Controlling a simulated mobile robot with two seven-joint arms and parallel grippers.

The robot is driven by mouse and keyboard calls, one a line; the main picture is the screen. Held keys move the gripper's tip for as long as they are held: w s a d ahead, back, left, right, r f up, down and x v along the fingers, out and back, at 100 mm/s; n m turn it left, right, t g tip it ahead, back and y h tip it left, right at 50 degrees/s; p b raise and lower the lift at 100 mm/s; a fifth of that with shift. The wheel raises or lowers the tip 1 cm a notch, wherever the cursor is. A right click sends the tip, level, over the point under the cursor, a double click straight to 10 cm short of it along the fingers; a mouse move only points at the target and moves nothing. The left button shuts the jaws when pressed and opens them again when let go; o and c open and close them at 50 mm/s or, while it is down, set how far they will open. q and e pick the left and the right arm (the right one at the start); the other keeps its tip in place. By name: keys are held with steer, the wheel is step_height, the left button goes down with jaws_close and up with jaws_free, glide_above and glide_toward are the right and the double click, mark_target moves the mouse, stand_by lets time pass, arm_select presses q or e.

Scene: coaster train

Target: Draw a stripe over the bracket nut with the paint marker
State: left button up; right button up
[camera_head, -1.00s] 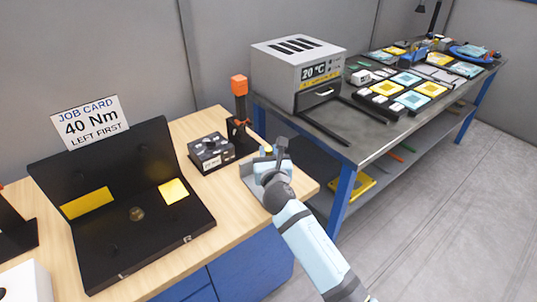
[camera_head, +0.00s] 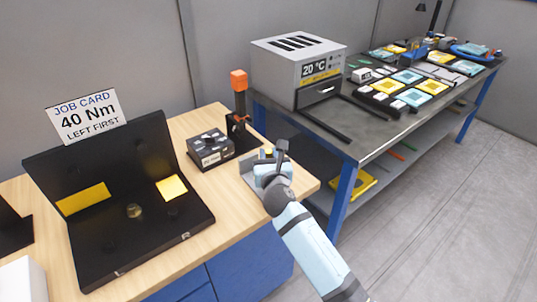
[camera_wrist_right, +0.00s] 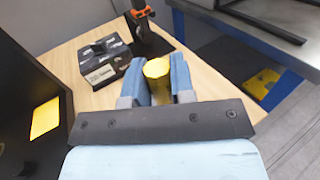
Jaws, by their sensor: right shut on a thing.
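My right gripper (camera_head: 267,157) is at the right end of the wooden bench. In the right wrist view its two blue fingers are shut on a yellow cylinder (camera_wrist_right: 157,70), which looks like the paint marker. Its lower end is hidden between the fingers. My left gripper is not in view.
A black box (camera_head: 210,150) and a stand with an orange-topped tool (camera_head: 239,82) are behind the gripper. A grey oven (camera_head: 298,70) stands on the second table. Bare wood (camera_head: 228,205) lies in front.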

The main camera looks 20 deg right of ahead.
steer(key=shift+f, duration=0.2)
steer(key=shift+p, duration=0.3)
stand_by(0.8)
steer(key=shift+f, duration=0.3)
stand_by(0.5)
steer(key=shift+s, duration=0.4)
stand_by(0.3)
steer(key=shift+r+p, duration=2.55)
steer(key=shift+p, duration=0.35)
